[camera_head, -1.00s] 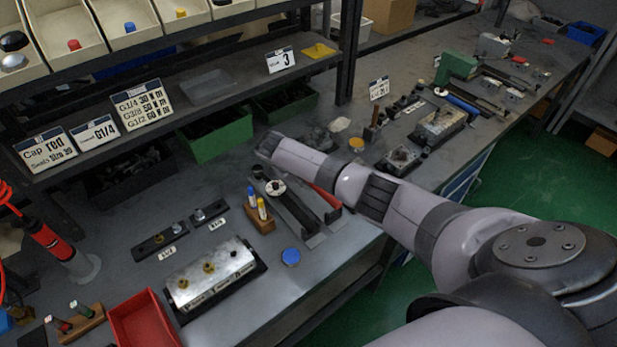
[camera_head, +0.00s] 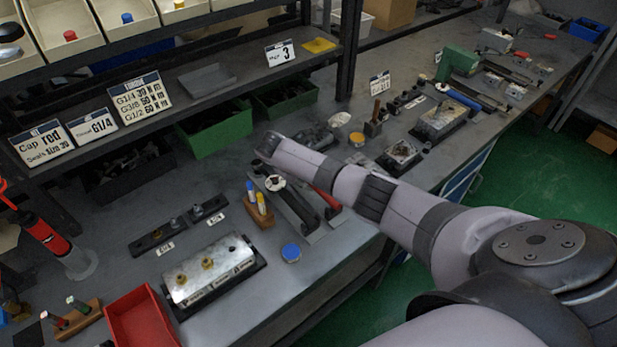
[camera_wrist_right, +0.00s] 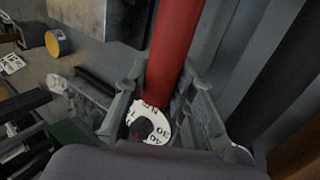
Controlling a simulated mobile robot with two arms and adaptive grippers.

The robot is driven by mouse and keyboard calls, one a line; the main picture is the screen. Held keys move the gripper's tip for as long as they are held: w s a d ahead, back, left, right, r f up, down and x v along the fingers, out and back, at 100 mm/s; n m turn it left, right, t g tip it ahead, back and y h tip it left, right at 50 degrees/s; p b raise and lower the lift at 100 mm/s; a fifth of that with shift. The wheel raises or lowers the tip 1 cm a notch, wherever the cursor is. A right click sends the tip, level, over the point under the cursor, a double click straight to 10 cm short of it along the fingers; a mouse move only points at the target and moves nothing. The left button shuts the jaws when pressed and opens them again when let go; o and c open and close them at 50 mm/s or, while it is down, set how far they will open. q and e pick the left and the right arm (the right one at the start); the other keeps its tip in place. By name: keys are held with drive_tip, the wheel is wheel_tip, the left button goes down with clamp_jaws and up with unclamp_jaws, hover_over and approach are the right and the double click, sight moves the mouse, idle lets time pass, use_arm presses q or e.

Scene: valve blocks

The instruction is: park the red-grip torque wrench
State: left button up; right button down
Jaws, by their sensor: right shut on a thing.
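The red-grip torque wrench shows in the right wrist view as a thick red grip (camera_wrist_right: 174,50) running up between my fingers. In the head view, part of its red grip (camera_head: 326,198) shows beyond my right forearm; the rest is hidden. My right gripper (camera_wrist_right: 165,95) is shut on the red grip, with one finger on each side. In the head view my right gripper (camera_head: 267,149) is above the bench, its fingertips not clear. A white numbered dial (camera_wrist_right: 150,125) lies between the fingers; it also shows in the head view (camera_head: 275,183). My left gripper is out of view.
Long dark holders (camera_head: 292,208) lie beneath my right arm. A wood block with blue and yellow pins (camera_head: 259,212), a blue cap (camera_head: 291,252) and a metal valve block (camera_head: 211,268) are nearby. Bare bench is at front.

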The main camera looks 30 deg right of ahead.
drive_tip(key=shift+f+b, duration=0.35)
drive_tip(key=shift+f, duration=0.2)
drive_tip(key=c, duration=1.3)
unclamp_jaws()
drive_tip(key=shift+s+f, duration=0.1)
drive_tip(key=shift+f, duration=0.05)
drive_tip(key=shift+a, duration=0.1)
drive_tip(key=v, duration=1.2)
